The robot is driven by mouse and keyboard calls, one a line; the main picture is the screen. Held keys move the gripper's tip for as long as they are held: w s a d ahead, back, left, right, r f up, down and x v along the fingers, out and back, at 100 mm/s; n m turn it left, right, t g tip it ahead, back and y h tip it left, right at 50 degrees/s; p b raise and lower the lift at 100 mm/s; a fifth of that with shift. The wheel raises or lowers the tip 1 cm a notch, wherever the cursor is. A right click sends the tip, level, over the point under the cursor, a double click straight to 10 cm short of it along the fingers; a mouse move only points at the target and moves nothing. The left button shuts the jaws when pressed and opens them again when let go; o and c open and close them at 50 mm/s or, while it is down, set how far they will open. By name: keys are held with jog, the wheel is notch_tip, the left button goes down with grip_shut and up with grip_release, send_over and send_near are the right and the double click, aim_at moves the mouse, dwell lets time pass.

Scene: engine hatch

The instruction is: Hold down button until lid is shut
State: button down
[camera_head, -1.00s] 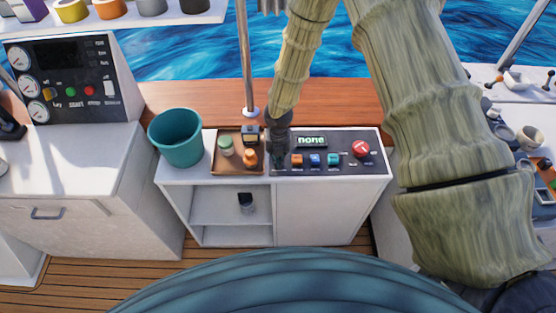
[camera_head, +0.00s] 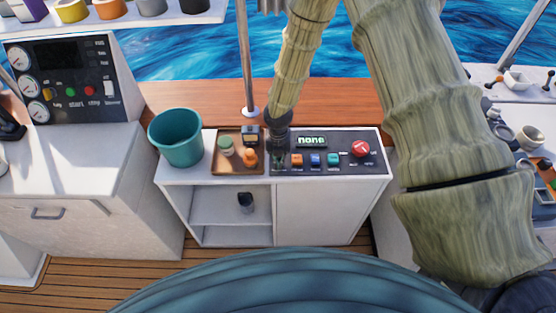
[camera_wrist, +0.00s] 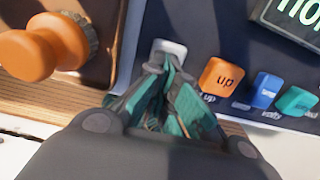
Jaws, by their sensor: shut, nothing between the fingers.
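An orange button (camera_wrist: 223,77) marked "up" is just right of the fingers. No lid can be made out.
Blue (camera_head: 315,160) and teal (camera_head: 333,160) buttons and a red knob (camera_head: 361,149) lie further right. Left of the gripper, a brown tray (camera_head: 228,168) holds small items, including an orange knobbed piece (camera_wrist: 38,53). A teal bucket (camera_head: 176,138) stands at the cabinet's left.

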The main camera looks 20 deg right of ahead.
dwell(0.3)
notch_tip(320, 180, up, 4)
jog(key=p, duration=0.3)
notch_tip(320, 180, up, 10)
jog(key=b, duration=0.2)
jog(key=shift+b, duration=0.3)
dwell(0.6)
jog(key=s+a+f+m+g+y+b, duration=0.1)
jog(key=s+a+f+m+y, duration=0.15)
jog(key=s+f+m, duration=1.35)
jog(key=s+d+f+m+h, duration=0.1)
jog(key=s+d+f+m, duration=0.2)
jog(key=s+m, duration=0.5)
jog(key=s+d+f+m+t+h+b, duration=0.1)
jog(key=s+d+f+m, duration=0.2)
jog(key=s+m, duration=0.6)
jog(key=shift+s+d+f, duration=0.15)
jog(key=shift+s+f, duration=0.45)
jog(key=shift+s, duration=0.5)
